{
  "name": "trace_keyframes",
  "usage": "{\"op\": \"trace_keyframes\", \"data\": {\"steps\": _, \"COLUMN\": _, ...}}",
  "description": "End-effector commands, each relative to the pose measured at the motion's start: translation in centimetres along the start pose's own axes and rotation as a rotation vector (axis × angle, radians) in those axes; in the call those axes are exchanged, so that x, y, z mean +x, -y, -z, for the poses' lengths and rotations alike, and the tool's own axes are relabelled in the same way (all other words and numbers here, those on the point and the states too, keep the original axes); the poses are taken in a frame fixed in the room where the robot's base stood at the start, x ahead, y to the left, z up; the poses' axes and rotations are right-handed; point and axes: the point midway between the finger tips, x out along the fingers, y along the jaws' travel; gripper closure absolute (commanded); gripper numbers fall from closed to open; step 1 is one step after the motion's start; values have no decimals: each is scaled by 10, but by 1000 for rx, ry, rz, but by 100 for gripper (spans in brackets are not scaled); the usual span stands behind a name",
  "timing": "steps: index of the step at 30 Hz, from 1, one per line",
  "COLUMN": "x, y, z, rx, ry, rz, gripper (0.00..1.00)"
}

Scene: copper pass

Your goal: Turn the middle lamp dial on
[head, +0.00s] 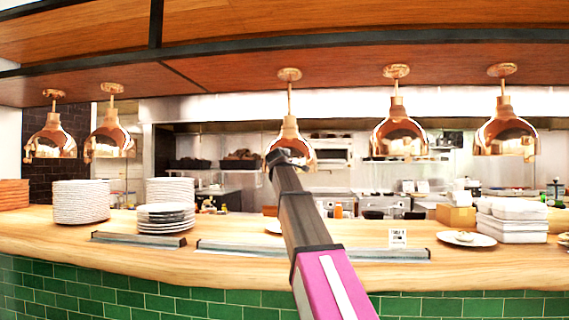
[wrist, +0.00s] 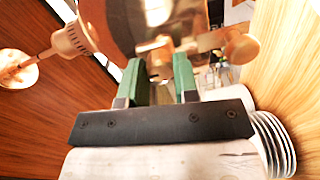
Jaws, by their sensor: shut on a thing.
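The middle lamp (head: 288,130) is a copper dome hanging from the ceiling on a short rod. My gripper (head: 288,160) is at its front lower side and hides part of the dome. In the wrist view the copper shade (wrist: 125,25) fills the top, close beyond the fingers. The green fingers of my gripper (wrist: 165,72) are a small gap apart, shut on a small copper piece, the lamp dial (wrist: 159,60), mostly hidden between them. A copper bar with a round end (wrist: 235,46) sticks out to the right of the fingers.
Other copper lamps hang at left (head: 110,138) and right (head: 398,132). Below is a wooden counter (head: 250,255) with plate stacks (head: 80,202), low metal rails and a small sign (head: 397,238). A wooden ceiling (head: 230,75) is close above the lamps.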

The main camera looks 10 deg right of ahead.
Motion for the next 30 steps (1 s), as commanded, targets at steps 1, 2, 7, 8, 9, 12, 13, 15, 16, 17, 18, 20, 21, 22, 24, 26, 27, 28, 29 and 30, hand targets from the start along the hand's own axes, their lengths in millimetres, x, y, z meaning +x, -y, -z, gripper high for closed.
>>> {"op": "trace_keyframes", "data": {"steps": 1, "x": 0, "y": 1, "z": 0, "rx": -1, "ry": 2, "rz": 3, "gripper": 95}}
{"op": "trace_keyframes", "data": {"steps": 2, "x": 0, "y": 1, "z": 0, "rx": -1, "ry": 2, "rz": 3, "gripper": 95}}
{"op": "trace_keyframes", "data": {"steps": 7, "x": 0, "y": 1, "z": 0, "rx": 0, "ry": 1, "rz": 2, "gripper": 46}}
{"op": "trace_keyframes", "data": {"steps": 8, "x": 0, "y": 1, "z": 0, "rx": 0, "ry": 1, "rz": 2, "gripper": 46}}
{"op": "trace_keyframes", "data": {"steps": 9, "x": 0, "y": 1, "z": 0, "rx": 0, "ry": 1, "rz": 2, "gripper": 46}}
{"op": "trace_keyframes", "data": {"steps": 12, "x": 0, "y": 0, "z": 0, "rx": 1, "ry": 1, "rz": 1, "gripper": 46}}
{"op": "trace_keyframes", "data": {"steps": 13, "x": 0, "y": 0, "z": 0, "rx": 1, "ry": 0, "rz": 1, "gripper": 46}}
{"op": "trace_keyframes", "data": {"steps": 15, "x": 0, "y": 0, "z": 0, "rx": 1, "ry": 0, "rz": 1, "gripper": 46}}
{"op": "trace_keyframes", "data": {"steps": 16, "x": -1, "y": 0, "z": 0, "rx": 1, "ry": 0, "rz": 0, "gripper": 46}}
{"op": "trace_keyframes", "data": {"steps": 17, "x": -2, "y": 0, "z": 0, "rx": 1, "ry": 0, "rz": 0, "gripper": 46}}
{"op": "trace_keyframes", "data": {"steps": 18, "x": -4, "y": 0, "z": 0, "rx": 1, "ry": 0, "rz": 0, "gripper": 46}}
{"op": "trace_keyframes", "data": {"steps": 20, "x": -7, "y": 1, "z": 0, "rx": 1, "ry": 0, "rz": 0, "gripper": 46}}
{"op": "trace_keyframes", "data": {"steps": 21, "x": -11, "y": 1, "z": 0, "rx": 1, "ry": 0, "rz": 0, "gripper": 46}}
{"op": "trace_keyframes", "data": {"steps": 22, "x": -14, "y": 1, "z": -1, "rx": 1, "ry": 0, "rz": 0, "gripper": 46}}
{"op": "trace_keyframes", "data": {"steps": 24, "x": -24, "y": 1, "z": -1, "rx": 2, "ry": -1, "rz": 0, "gripper": 46}}
{"op": "trace_keyframes", "data": {"steps": 26, "x": -33, "y": 1, "z": -1, "rx": 2, "ry": -1, "rz": -1, "gripper": 46}}
{"op": "trace_keyframes", "data": {"steps": 27, "x": -40, "y": 1, "z": -1, "rx": 2, "ry": -1, "rz": -1, "gripper": 46}}
{"op": "trace_keyframes", "data": {"steps": 28, "x": -46, "y": 1, "z": -1, "rx": 2, "ry": -1, "rz": -1, "gripper": 46}}
{"op": "trace_keyframes", "data": {"steps": 29, "x": -52, "y": 2, "z": -1, "rx": 2, "ry": -1, "rz": 0, "gripper": 46}}
{"op": "trace_keyframes", "data": {"steps": 30, "x": -59, "y": 2, "z": -1, "rx": 1, "ry": -1, "rz": 0, "gripper": 46}}
